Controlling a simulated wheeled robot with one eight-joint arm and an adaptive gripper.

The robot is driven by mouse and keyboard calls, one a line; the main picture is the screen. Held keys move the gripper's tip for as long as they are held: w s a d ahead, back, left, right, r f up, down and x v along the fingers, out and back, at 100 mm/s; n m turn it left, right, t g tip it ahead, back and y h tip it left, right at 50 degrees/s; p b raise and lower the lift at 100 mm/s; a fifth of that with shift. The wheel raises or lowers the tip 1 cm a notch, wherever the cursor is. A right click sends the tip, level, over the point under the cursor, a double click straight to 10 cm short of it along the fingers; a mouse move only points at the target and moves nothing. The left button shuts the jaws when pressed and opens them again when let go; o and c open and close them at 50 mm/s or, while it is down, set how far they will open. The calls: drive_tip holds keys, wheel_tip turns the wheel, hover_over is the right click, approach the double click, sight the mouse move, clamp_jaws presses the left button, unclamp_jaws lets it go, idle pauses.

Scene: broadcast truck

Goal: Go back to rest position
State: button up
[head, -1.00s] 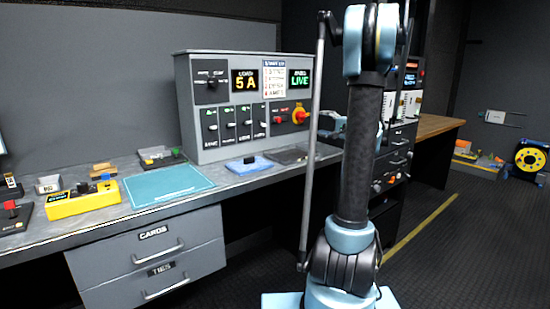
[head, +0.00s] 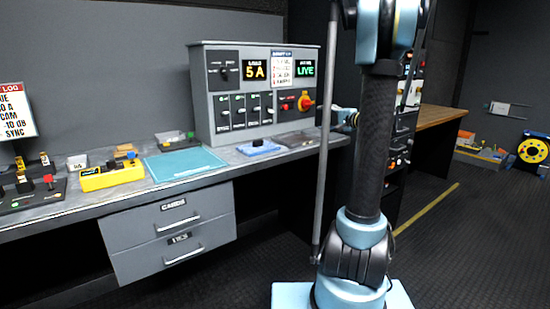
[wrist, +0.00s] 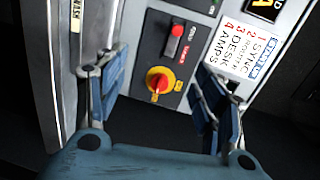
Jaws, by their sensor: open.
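My gripper (wrist: 160,72) is open and empty in the wrist view, its two blue-grey fingers apart on either side of the control panel's knob. The control panel (head: 228,88) is a grey upright box with lit "5 A" and "LIVE" displays, standing on the desk. Its red and yellow rotary knob (wrist: 158,82) shows between the fingers, with a red switch (wrist: 176,42) above it; I cannot tell the gap to the fingers.
The desk (head: 60,208) holds a teal mat (head: 185,163), a yellow box (head: 112,178), a blue tray (head: 258,148) and a log screen (head: 18,112). Two closed drawers (head: 170,235) are below. A wooden bench (head: 440,118) and yellow cable reel (head: 532,150) stand right.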

drive_tip(key=s+a+f+n+g+h, duration=0.25)
drive_tip(key=s+a+f+g, duration=0.2)
drive_tip(key=s, duration=0.65)
drive_tip(key=s+a+f+n+g+h, duration=0.1)
drive_tip(key=s+a+f+n+g, duration=0.35)
drive_tip(key=s, duration=0.65)
drive_tip(key=s+d+f+n+g+h, duration=0.1)
drive_tip(key=s+d+f+h, duration=0.2)
drive_tip(key=s+f, duration=0.4)
drive_tip(key=s+d+f+n+h, duration=0.2)
drive_tip(key=s+f, duration=0.5)
drive_tip(key=s, duration=0.8)
drive_tip(key=shift+s+d+f+g+h, duration=0.25)
drive_tip(key=shift+s+d+g+h, duration=0.15)
drive_tip(key=shift+h, duration=0.65)
drive_tip(key=shift+w, duration=0.1)
drive_tip(key=shift+w+f, duration=0.2)
drive_tip(key=shift+w, duration=0.25)
